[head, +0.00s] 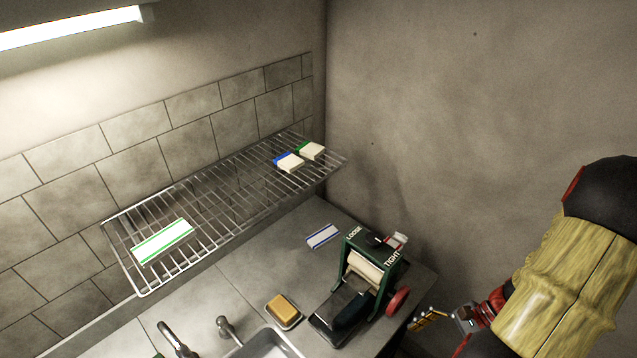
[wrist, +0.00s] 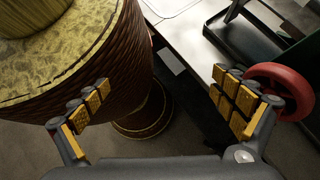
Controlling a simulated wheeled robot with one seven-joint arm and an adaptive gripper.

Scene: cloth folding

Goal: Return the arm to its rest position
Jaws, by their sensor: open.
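My gripper (head: 432,318) is low at the right in the head view, beside the counter's right end. In the wrist view my gripper (wrist: 160,85) has its yellow-padded fingers spread wide with nothing between them. My arm comes in from the right edge of the head view. A green-striped white cloth (head: 163,241) lies flat on the wire rack (head: 215,198). A blue-edged folded cloth (head: 290,162) and a green-edged one (head: 312,150) lie at the rack's far end. A blue-striped cloth (head: 322,236) lies on the counter (head: 237,281).
A green wringer (head: 385,265) marked LOOSE and TIGHT stands at the counter's right end. Its red wheel (head: 398,302) is close to my gripper and shows in the wrist view (wrist: 284,84). A yellow soap bar (head: 282,307), sink (head: 265,345) and tap (head: 175,340) are left of it.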

